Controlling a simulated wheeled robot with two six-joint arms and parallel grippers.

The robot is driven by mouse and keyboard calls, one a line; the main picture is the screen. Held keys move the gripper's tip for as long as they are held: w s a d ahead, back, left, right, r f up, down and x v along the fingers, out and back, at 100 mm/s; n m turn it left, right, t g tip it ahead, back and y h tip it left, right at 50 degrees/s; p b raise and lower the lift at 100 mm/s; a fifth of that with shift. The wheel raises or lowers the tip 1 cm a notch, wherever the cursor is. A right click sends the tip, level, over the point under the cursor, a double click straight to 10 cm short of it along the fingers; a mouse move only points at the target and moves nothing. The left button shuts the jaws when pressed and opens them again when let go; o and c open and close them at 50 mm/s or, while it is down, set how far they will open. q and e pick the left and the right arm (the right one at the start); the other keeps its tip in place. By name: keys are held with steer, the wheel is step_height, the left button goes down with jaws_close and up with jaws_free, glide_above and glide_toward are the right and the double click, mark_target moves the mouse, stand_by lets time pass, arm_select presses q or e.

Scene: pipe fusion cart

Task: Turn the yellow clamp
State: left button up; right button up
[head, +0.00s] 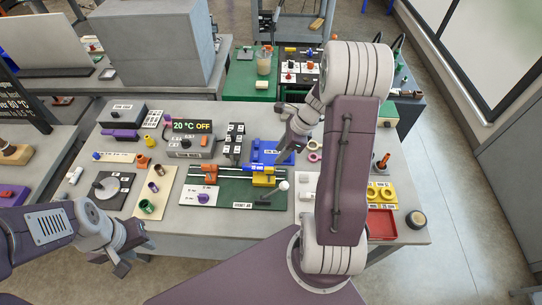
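The yellow clamp (264,180) sits on the dark green fixture board (232,197) near the middle of the table, just in front of a blue block (268,151). A dark lever with a white ball knob (283,186) lies beside it on the right. My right gripper (284,157) is above and behind the clamp, near the blue block, apart from the clamp as far as I can see. Its fingers are small and partly merged with the wrist, so its opening is unclear. My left gripper (114,264) is empty at the table's front left edge, with its fingers spread.
A controller (191,146) with a "20 °C OFF" display stands behind the board. A beige board with cups (147,207) and a dark plate with a disc (108,189) lie left. A red tray (381,224) and yellow rings (380,192) lie right, beyond my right arm.

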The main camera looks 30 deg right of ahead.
mark_target(269, 168)
steer(key=x, duration=0.9)
steer(key=shift+s+a+b, duration=0.1)
steer(key=shift+s+b, duration=0.05)
steer(key=shift+b, duration=0.15)
steer(key=shift+s, duration=0.1)
jaws_close()
